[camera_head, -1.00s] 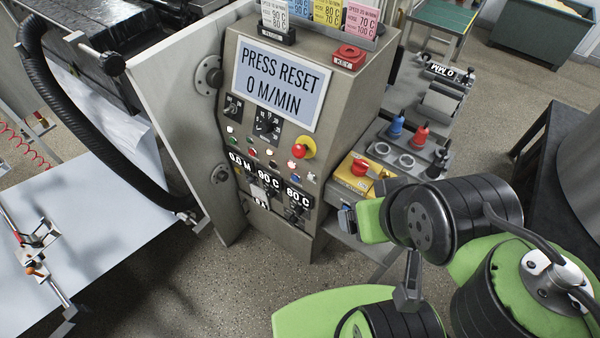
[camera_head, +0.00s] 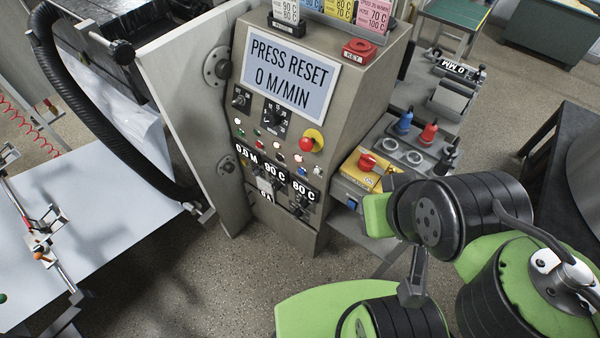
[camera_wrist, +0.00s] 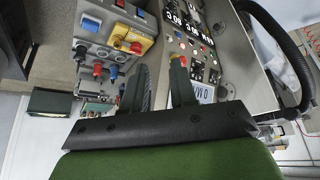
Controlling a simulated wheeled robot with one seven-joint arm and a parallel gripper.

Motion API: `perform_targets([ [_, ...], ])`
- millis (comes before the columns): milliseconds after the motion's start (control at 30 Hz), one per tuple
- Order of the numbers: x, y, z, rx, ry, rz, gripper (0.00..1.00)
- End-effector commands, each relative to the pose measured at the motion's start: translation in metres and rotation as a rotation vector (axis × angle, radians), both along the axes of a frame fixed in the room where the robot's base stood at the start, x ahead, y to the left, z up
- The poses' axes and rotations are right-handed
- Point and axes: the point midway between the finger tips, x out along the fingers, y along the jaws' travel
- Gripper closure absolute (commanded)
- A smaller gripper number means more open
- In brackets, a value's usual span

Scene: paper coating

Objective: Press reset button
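The control panel (camera_head: 275,195) stands in the middle of the head view. Its screen (camera_head: 290,80) reads "PRESS RESET 0 M/MIN". Small coloured buttons (camera_head: 280,157) sit in rows below the screen; their labels are too small to read, so I cannot tell which is reset. A red mushroom button on a yellow disc (camera_head: 306,144) is right of them. In the wrist view the panel buttons (camera_wrist: 184,44) lie beyond my gripper (camera_wrist: 159,68). Its two dark fingers are apart with nothing between them. The right fingertip overlaps the red mushroom button in the picture; contact cannot be told. The head view does not clearly show the gripper.
A red key block (camera_head: 360,48) and card holders top the panel. A black hose (camera_head: 90,110) hangs left. Floor before the panel is clear.

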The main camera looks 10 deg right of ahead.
Motion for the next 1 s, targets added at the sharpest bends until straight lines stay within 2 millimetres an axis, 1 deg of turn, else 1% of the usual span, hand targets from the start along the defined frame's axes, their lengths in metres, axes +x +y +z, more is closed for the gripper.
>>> perform_targets([
  [33,0.0,0.0,0.0,0.0,0.0,0.0,0.81],
  [100,0.0,0.0,0.0,0.0,0.0,0.0,0.92],
  [167,0.0,0.0,0.0,0.0,0.0,0.0,1.0],
  [1000,0.0,0.0,0.0,0.0,0.0,0.0,1.0],
])
